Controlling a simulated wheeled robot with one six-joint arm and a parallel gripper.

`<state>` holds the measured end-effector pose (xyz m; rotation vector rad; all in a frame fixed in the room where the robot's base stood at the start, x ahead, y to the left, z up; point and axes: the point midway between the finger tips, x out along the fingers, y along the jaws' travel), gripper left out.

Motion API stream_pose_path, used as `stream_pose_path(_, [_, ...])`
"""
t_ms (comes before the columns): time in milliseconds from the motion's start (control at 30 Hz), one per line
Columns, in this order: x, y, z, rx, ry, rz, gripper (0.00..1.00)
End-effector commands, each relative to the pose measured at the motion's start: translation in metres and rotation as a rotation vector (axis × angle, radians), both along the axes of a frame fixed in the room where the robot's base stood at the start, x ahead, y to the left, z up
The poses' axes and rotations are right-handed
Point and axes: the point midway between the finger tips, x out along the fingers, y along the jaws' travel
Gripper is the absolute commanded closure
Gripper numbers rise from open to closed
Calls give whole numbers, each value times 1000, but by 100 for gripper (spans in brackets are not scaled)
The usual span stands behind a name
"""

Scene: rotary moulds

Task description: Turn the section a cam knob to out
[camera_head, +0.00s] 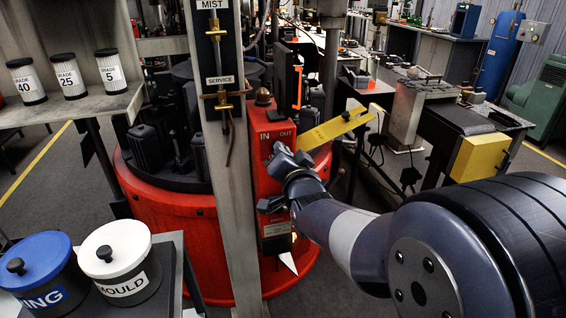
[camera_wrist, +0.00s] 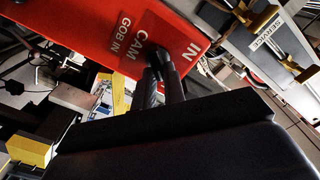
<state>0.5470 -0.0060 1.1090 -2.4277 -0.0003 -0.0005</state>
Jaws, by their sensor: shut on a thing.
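The red section panel (camera_head: 272,122) stands in the middle of the head view, with IN on the left and OUT on the right near its top. My gripper (camera_head: 284,158) reaches it from the lower right, just below these words. In the wrist view the panel (camera_wrist: 95,25) is tilted and shows CAM, GOB IN and IN labels. The dark cam knob (camera_wrist: 156,52) shows at the fingertips of my gripper (camera_wrist: 161,72), which is shut on it. The fingers hide much of the knob, so its exact pointing direction is hard to tell.
A grey upright post (camera_head: 232,190) with MIST and SERVICE fittings stands left of the panel. A yellow bar (camera_head: 335,129) juts out at its right. A dark lever (camera_head: 270,205) sits lower on the panel. Blue-lidded (camera_head: 35,262) and white-lidded pots (camera_head: 117,250) stand at lower left.

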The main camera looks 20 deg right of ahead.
Motion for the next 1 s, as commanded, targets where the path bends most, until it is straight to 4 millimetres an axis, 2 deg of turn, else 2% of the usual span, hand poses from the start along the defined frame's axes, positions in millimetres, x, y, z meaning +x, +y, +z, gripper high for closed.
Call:
stream_pose_path(233, [0,-1,-1,73,-1,-1,100])
stream_pose_path(700, [0,-1,0,89,0,0,100])
stream_pose_path(733, [0,-1,0,89,0,0,88])
stream_pose_path(1000, [0,-1,0,87,0,0,67])
